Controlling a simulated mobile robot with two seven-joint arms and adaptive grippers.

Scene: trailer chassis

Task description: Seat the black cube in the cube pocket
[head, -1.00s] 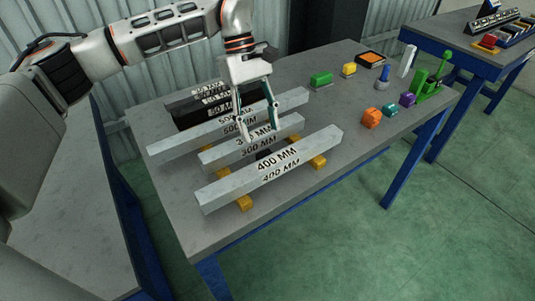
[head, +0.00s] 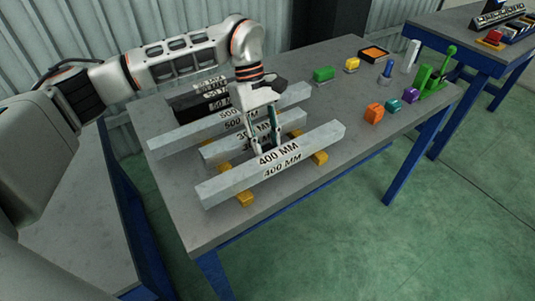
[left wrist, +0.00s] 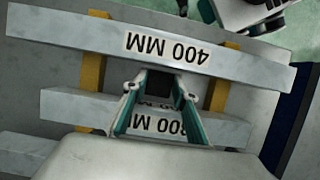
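The black cube (left wrist: 160,84) shows in the left wrist view, low between the 300 MM bar and the 400 MM bar. My left gripper (left wrist: 160,88) reaches down with one finger on each side of the cube. The fingers look open, and I cannot see firm contact with the cube. I cannot identify the cube pocket with certainty.
The 400 MM bar (head: 222,185), 300 MM bar (head: 212,153) and 500 MM bar (head: 170,142) lie close around the gripper, on yellow supports. Several coloured parts and an orange-rimmed tray (head: 386,54) stand to the right. A second table (head: 440,32) holds a fixture (head: 498,14).

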